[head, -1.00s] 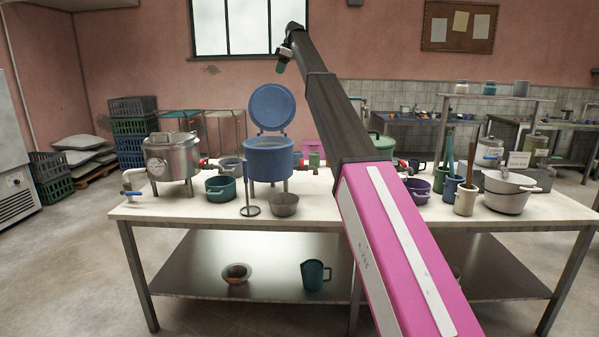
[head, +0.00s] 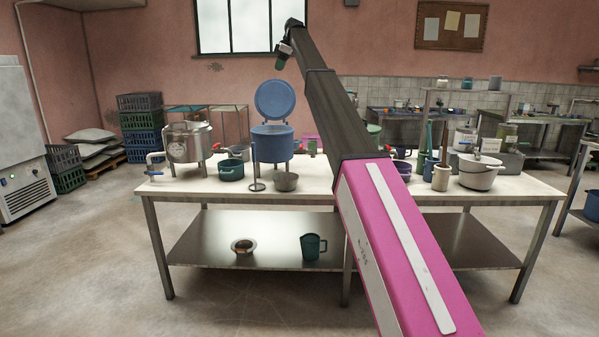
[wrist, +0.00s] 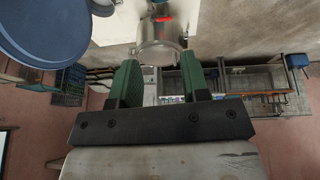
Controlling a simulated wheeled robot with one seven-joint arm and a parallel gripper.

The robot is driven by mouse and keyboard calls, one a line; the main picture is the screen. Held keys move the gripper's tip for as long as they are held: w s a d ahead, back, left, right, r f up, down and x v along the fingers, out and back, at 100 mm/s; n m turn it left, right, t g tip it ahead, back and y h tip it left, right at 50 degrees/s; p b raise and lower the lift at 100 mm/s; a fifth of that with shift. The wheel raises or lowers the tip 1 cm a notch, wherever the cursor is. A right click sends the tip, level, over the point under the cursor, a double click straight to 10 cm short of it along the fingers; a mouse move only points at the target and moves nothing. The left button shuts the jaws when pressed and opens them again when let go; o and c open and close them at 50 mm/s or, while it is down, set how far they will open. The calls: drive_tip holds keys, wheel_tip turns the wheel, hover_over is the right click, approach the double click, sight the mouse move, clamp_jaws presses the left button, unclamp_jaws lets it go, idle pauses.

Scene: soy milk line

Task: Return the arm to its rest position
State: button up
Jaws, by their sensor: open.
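My arm, with its pink and dark grey links, stretches up and forward across the head view. My gripper (head: 281,57) is at its far end, raised in front of the window and above the table, with nothing in it. In the wrist view its two green fingers (wrist: 160,85) stand apart with a clear gap between them. Beyond them in the wrist view is a steel pot (wrist: 158,45), and the blue lid (wrist: 50,25) fills the upper left corner. In the head view the blue pot (head: 272,146) stands on the table with its lid upright.
The white table (head: 320,182) stands ahead, holding a steel pot (head: 187,142), a green pot (head: 231,170), a grey bowl (head: 285,182) and a white pot (head: 479,172). A teal jug (head: 313,247) is on its lower shelf. The floor in front is clear.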

drive_tip(key=s+d+f+m+h, duration=0.1)
drive_tip(key=s+d+f+m, duration=0.35)
drive_tip(key=f, duration=1.15)
drive_tip(key=s+d+f+m+h, duration=0.15)
drive_tip(key=s+d+f, duration=0.65)
drive_tip(key=f, duration=0.9)
drive_tip(key=s+d+f+m, duration=0.3)
drive_tip(key=s+f, duration=0.7)
drive_tip(key=f, duration=0.6)
drive_tip(key=s+d+f+m, duration=0.3)
drive_tip(key=s+f, duration=0.5)
drive_tip(key=s, duration=0.4)
drive_tip(key=s+d+f+m+h, duration=0.1)
drive_tip(key=s+d+f+m, duration=0.2)
drive_tip(key=s, duration=1)
drive_tip(key=s+d+f+m+h, duration=0.1)
drive_tip(key=s+d+f, duration=0.5)
drive_tip(key=s+f, duration=0.7)
drive_tip(key=shift+d+f+m+g, duration=0.15)
drive_tip(key=shift+f+m+g, duration=0.3)
drive_tip(key=shift+m, duration=0.45)
